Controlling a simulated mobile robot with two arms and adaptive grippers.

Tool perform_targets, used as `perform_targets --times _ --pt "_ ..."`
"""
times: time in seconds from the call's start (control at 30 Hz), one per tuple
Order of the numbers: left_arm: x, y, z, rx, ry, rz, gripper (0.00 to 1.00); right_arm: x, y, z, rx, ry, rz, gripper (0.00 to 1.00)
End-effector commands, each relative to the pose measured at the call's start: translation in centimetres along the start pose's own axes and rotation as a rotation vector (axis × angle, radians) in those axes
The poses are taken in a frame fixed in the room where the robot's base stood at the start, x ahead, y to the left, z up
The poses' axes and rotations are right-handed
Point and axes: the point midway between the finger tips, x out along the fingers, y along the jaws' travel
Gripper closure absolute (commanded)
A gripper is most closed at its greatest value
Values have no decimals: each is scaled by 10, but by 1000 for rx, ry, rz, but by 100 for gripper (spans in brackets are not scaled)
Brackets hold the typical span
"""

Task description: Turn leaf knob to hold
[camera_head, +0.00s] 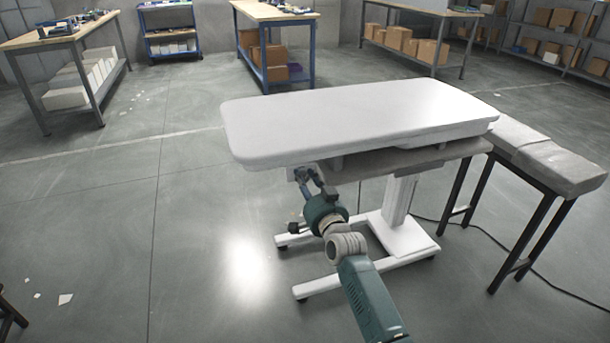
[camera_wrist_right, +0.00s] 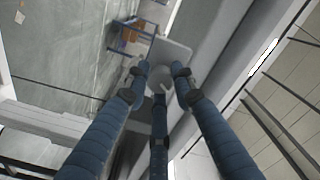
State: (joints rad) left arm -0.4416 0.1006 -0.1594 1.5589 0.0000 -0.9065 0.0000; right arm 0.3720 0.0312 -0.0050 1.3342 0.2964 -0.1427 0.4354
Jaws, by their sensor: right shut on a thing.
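A white lift table (camera_head: 350,120) stands on a white column and wheeled base. A grey panel (camera_head: 375,163) shows under its top. My right gripper (camera_head: 309,180) is under the near left corner of the top. In the right wrist view its blue fingers (camera_wrist_right: 160,78) close around a small pale knob (camera_wrist_right: 160,87), mostly hidden by them. A flat grey plate (camera_wrist_right: 171,53) lies just beyond the fingertips. Which setting the knob is at cannot be read. My left gripper is in neither view.
A grey-topped bench (camera_head: 550,160) with dark legs stands close on the right, and a black cable (camera_head: 545,284) lies on the floor there. Workbenches and shelves with boxes line the back. The floor to the left is mostly clear.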

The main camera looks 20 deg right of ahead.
Motion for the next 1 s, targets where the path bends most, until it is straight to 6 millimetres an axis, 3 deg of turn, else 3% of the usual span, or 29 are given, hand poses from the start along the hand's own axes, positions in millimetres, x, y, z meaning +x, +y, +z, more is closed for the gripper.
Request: perform_targets --times 0.4,1.0 --pt "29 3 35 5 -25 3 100 1 -1 -5 398 9 -4 100" --pt "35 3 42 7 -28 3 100 1 1 -6 834 12 -6 100"
